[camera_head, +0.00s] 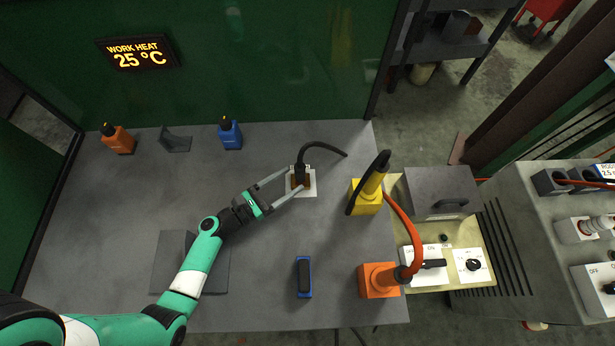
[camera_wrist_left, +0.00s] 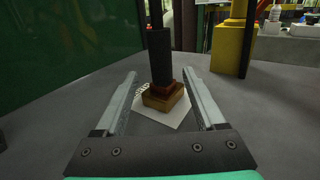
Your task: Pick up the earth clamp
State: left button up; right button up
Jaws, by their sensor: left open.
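The earth clamp (camera_head: 300,174) has a black handle with a black cable and a copper-brown foot. It stands upright on a white square plate (camera_head: 310,185) near the table's middle. In the left wrist view the earth clamp (camera_wrist_left: 161,60) rises between the fingers, a little beyond the palm. My left gripper (camera_head: 294,181) is open, with one finger on each side of the clamp; the left wrist view also shows the open fingers (camera_wrist_left: 161,75), with gaps to either side of the clamp. My right gripper is in neither view.
To the right stand a yellow holder (camera_head: 367,199) and an orange block (camera_head: 379,281) with a red cable. A dark blue-edged block (camera_head: 304,277) lies near the front.

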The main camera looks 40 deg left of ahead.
aim_at(309, 175)
pick_arm(q)
jog(key=shift+w+d, duration=0.2)
jog(key=shift+w, duration=0.95)
jog(key=w, duration=0.1)
jog(key=w+b, duration=0.1)
jog(key=w, duration=0.1)
jog(key=w+d+b, duration=0.1)
jog(key=w, duration=0.1)
jog(key=shift+s, duration=0.1)
jog(key=shift+c, duration=0.4)
grip_shut()
jog(key=shift+r, duration=0.1)
